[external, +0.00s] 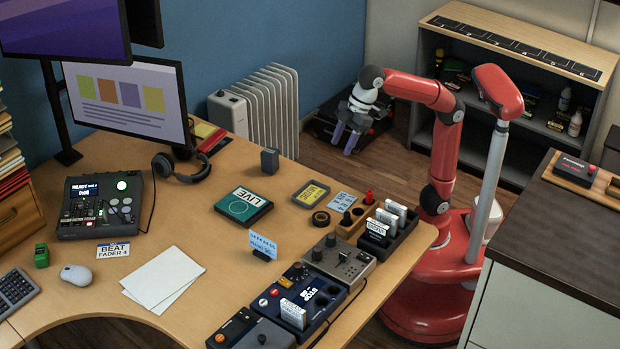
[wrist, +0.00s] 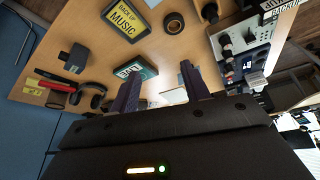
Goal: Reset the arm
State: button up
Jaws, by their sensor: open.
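My gripper (external: 347,137) hangs off the end of my red arm in the external view, pointing down beyond the desk's back right edge. Its two dark fingers are apart, with nothing between them. In the wrist view my gripper (wrist: 190,85) shows the two fingers parted, with the desk behind them. My arm is bent at the elbow and reaches to the left from my red base at the right of the desk.
The wooden desk (external: 215,222) bears several devices, cards and a headset (external: 181,168). A white radiator (external: 268,107) stands by the blue wall. A shelf unit (external: 515,55) is behind my arm, and a dark-topped cabinet (external: 560,230) is at right. Floor (external: 392,163) shows below my gripper.

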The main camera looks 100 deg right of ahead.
jog(key=s+d+f+m, duration=0.1)
jog(key=s+d+f, duration=0.3)
jog(key=f, duration=0.5)
jog(key=s+d+f+m+h, duration=0.1)
jog(key=s+d+f, duration=0.3)
jog(key=f, duration=0.5)
jog(key=s+d+f+m+t, duration=0.1)
jog(key=s+d+f+m, duration=0.1)
jog(key=s+f, duration=0.5)
notch_tip(320, 180, down, 2)
jog(key=shift+s+d+m+h, duration=0.15)
jog(key=shift+d+m+h, duration=0.25)
jog(key=shift+d, duration=0.5)
